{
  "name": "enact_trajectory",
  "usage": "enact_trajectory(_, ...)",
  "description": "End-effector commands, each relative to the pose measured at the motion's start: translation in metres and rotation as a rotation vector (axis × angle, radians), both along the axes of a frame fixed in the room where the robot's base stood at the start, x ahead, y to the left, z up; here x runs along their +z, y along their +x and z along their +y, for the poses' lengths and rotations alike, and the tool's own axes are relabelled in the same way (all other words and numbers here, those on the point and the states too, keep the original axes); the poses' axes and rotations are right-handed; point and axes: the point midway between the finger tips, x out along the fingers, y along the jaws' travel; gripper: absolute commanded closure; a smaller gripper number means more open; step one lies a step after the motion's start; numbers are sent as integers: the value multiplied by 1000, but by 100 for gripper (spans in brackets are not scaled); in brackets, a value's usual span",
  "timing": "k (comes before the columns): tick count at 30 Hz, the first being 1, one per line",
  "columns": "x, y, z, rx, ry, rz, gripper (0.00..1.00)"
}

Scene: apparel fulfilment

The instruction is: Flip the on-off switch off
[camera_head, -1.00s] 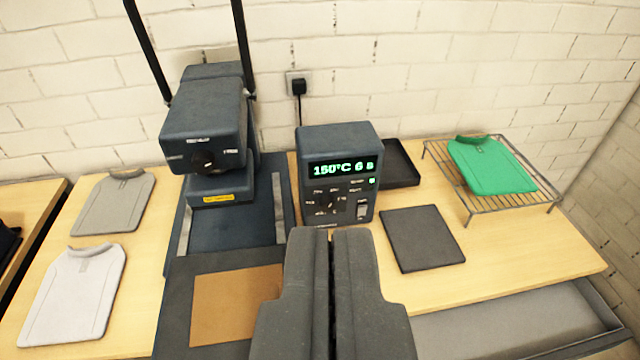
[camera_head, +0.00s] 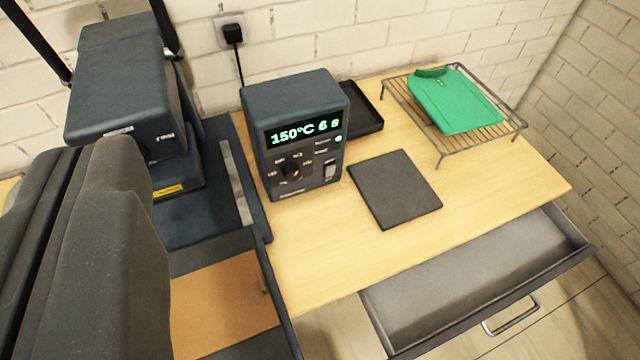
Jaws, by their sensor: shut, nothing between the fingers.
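The control box (camera_head: 296,136) stands on the wooden table beside the heat press, with a lit green display (camera_head: 305,131) reading 150°C and 6 s. The on-off switch (camera_head: 330,170) is a small light rocker low on the right of its front face, below a small lit indicator; its exact position is too small to tell. A dark round knob (camera_head: 292,170) sits left of it. My gripper (camera_head: 100,190) is large at the left edge, shut and empty, in front of the press and left of the control box. It does not cover the switch.
The heat press (camera_head: 125,85) stands at left. A dark flat pad (camera_head: 394,190) and black tray (camera_head: 362,122) lie right of the box. A wire rack (camera_head: 512,127) holds a green shirt (camera_head: 455,100). An open grey drawer (camera_head: 480,285) juts out in front. A plug (camera_head: 232,34) is on the wall.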

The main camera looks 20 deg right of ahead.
Motion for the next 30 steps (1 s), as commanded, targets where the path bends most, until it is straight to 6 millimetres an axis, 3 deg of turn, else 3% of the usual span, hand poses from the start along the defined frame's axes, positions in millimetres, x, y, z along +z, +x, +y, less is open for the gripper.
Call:
enact_trajectory(1,-22,17,-5,6,56,21,100)
enact_trajectory(5,-79,65,-14,11,262,73,100)
enact_trajectory(11,-183,135,-67,-55,638,137,100)
enact_trajectory(15,-268,172,-114,-155,897,174,100)
enact_trajectory(21,-385,199,-180,-336,1205,196,100)
enact_trajectory(24,-428,202,-203,-411,1305,201,100)
enact_trajectory(27,-455,202,-217,-460,1367,202,100)
enact_trajectory(30,-468,202,-224,-485,1394,201,100)
